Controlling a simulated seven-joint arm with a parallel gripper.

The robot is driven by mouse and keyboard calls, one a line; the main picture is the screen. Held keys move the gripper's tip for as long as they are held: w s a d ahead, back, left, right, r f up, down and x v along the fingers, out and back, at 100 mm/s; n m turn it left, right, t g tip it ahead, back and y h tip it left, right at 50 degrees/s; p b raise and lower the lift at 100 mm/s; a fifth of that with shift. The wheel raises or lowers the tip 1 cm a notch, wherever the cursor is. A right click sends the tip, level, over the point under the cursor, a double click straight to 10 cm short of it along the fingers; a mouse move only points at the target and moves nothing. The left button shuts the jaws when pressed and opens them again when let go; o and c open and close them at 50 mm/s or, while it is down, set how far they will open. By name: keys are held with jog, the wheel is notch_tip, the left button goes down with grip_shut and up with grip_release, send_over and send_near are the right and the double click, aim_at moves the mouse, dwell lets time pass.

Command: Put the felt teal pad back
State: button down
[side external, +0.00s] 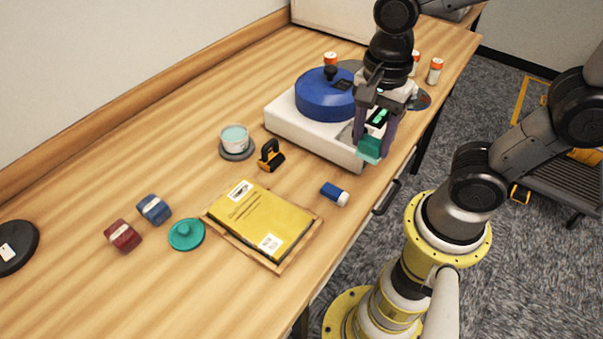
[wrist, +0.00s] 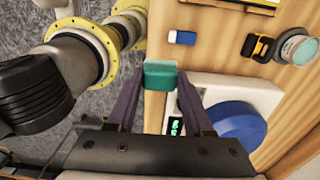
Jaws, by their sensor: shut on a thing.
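My gripper (side external: 369,141) points down in front of the white machine's near right corner. It is shut on the teal pad (side external: 370,152), a small block held between the fingertips. In the wrist view the teal pad (wrist: 160,80) sits between the two purple-grey fingers, over the wooden table edge beside the machine. The pad looks held above the table; the exact height is unclear. The white machine (side external: 316,143) carries a round blue drum (side external: 322,97) with a black knob. My fingers hide part of its right end, where a lit green display (wrist: 177,127) shows.
A blue-and-white block (side external: 333,193), a black-yellow tool (side external: 271,155) and a teal-filled cup (side external: 234,138) stand nearby. A yellow packet (side external: 247,216) lies in a wooden tray (side external: 283,262). Orange-capped bottles (side external: 434,72) stand behind.

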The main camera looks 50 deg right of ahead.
jog(key=w+a+f, duration=0.1)
jog(key=w+f, duration=0.2)
jog(key=w, duration=0.1)
jog(key=w+f, duration=0.3)
jog(key=w, duration=0.1)
jog(key=w+a+f, duration=0.1)
jog(key=w+f, duration=0.2)
jog(key=w, duration=0.1)
jog(key=shift+w+a+f, duration=0.35)
jog(key=shift+w, duration=0.05)
jog(key=shift+f, duration=1.5)
jog(key=shift+f, duration=0.2)
jog(key=shift+c, duration=1.5)
grip_release()
jog(key=shift+r, duration=0.1)
